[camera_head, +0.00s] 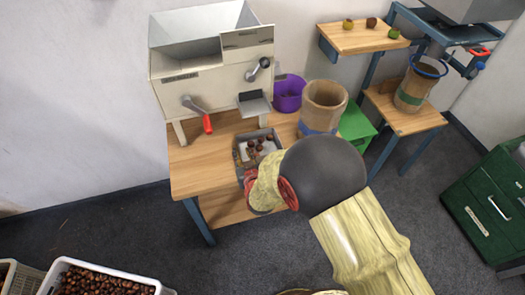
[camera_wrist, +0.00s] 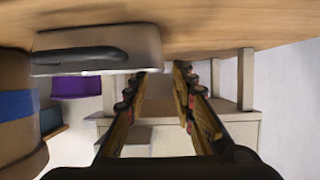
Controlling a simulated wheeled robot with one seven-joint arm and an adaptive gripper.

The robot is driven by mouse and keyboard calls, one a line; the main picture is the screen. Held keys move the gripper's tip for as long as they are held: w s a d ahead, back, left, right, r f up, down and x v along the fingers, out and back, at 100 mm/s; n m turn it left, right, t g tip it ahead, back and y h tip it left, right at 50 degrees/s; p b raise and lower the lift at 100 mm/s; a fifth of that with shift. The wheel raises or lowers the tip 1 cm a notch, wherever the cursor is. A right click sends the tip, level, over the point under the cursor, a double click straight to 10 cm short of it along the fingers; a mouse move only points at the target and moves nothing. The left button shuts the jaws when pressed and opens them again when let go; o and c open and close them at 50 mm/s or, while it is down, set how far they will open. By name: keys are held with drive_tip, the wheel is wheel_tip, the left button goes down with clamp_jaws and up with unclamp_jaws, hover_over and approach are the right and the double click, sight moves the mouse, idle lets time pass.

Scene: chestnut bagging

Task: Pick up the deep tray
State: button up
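In the wrist view, which looks upside down, a grey box-like body with a dark slot or handle (camera_wrist: 98,57) appears to be the tray, left of my fingers. My gripper (camera_wrist: 169,68) is open, with an empty gap between its two fingers. The fingertips are close to the tray's end; I cannot tell whether they touch it.
The white machine (camera_head: 205,85) with a red-handled crank stands behind the tray. A purple bowl (camera_head: 289,94), a brown bag (camera_head: 323,102) with a blue band and a green box (camera_head: 356,126) are to the right. A chestnut crate (camera_head: 62,266) is at lower left.

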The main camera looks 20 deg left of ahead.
drive_tip(key=x, duration=0.2)
drive_tip(key=b+x, duration=0.1)
drive_tip(key=shift+w+a+f+b, duration=0.1)
drive_tip(key=shift+a+f+b, duration=0.2)
drive_tip(key=shift+f, duration=0.1)
drive_tip(key=shift+w+a+f, duration=0.1)
drive_tip(key=shift+w+a, duration=0.15)
drive_tip(key=shift+w, duration=0.15)
drive_tip(key=shift+c, duration=0.4)
clamp_jaws()
